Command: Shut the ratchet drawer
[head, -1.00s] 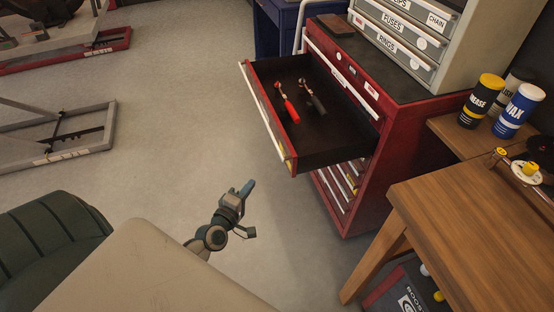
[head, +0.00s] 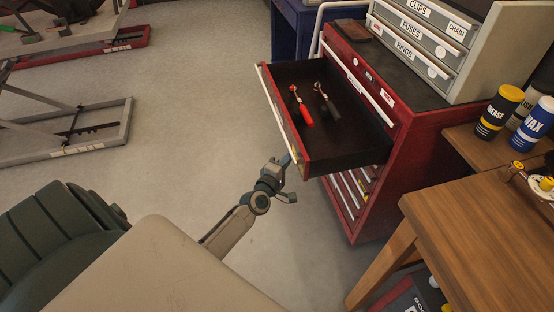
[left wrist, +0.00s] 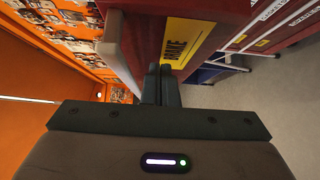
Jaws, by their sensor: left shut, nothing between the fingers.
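The ratchet drawer (head: 340,138) stands pulled out of the red tool cabinet (head: 405,150). Two ratchets lie in it, one with a red handle (head: 305,113) and one with a black handle (head: 331,108). My left gripper (head: 290,158) is shut and empty, at the near lower corner of the drawer front. In the left wrist view its closed fingers (left wrist: 161,72) point at a red panel (left wrist: 150,30) with a yellow label; a pale rail (left wrist: 120,60) runs beside them. I cannot tell whether they touch it. My right gripper is not in view.
A wooden bench (head: 490,220) stands to the right of the cabinet, with grease (head: 499,112) and wax (head: 533,124) cans behind it. A grey small-parts cabinet (head: 430,45) sits on top. Floor left of the drawer is clear. A motorcycle lift (head: 70,135) stands at left.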

